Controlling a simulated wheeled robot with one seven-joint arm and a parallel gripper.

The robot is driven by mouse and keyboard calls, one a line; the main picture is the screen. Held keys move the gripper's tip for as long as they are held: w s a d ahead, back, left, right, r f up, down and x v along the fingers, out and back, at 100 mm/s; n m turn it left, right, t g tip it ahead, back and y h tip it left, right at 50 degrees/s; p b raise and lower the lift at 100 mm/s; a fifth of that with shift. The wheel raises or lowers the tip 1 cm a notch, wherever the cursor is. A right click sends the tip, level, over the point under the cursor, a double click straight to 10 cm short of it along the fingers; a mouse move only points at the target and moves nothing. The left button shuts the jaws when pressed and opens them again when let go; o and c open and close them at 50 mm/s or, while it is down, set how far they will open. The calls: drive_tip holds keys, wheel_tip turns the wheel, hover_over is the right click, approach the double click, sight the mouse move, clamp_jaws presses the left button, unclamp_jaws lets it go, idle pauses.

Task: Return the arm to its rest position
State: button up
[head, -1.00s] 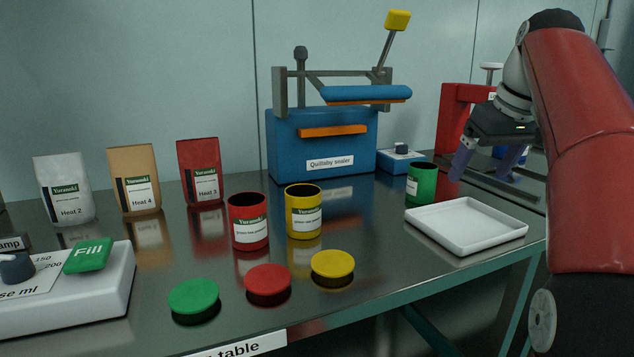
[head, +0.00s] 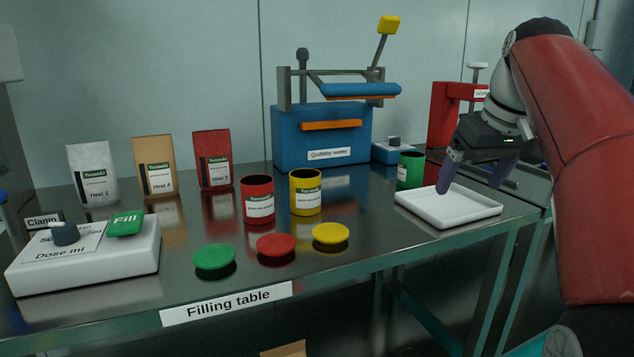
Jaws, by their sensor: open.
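My gripper (head: 472,190) is at the right of the head view, on the end of my red arm. Its two purple fingers point down and are spread apart, with nothing between them. The fingers are over or in front of the white tray (head: 428,214), which looks empty. I cannot tell how high above it they are. The green can (head: 410,170) stands behind the tray, left of the fingers and apart from them.
A red can (head: 257,200) and yellow can (head: 305,192) stand mid-table, with green (head: 214,257), red (head: 276,245) and yellow (head: 331,233) lids in front. The blue sealer (head: 318,135), a red press (head: 446,115) and pouches (head: 155,167) stand behind. A dosing box (head: 90,262) is left.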

drive_tip(key=s+a+f+m, duration=0.1)
drive_tip(key=s+a+f, duration=0.6)
drive_tip(key=s+f, duration=0.2)
drive_tip(key=shift+s+f+m+t+h, duration=0.3)
drive_tip(key=shift+s+f+h, duration=0.1)
drive_tip(key=shift+s, duration=0.25)
drive_tip(key=shift+m+t, duration=0.3)
drive_tip(key=shift+m, duration=0.1)
drive_tip(key=s+a+f, duration=0.1)
drive_tip(key=s+f, duration=0.2)
drive_tip(key=f, duration=0.2)
drive_tip(key=s+f, duration=0.4)
drive_tip(key=f, duration=0.1)
drive_tip(key=s+a+f, duration=0.1)
drive_tip(key=s+f, duration=0.3)
drive_tip(key=f, duration=0.2)
drive_tip(key=shift+s+a, duration=0.1)
drive_tip(key=shift+a, duration=0.25)
drive_tip(key=shift+c, duration=0.3)
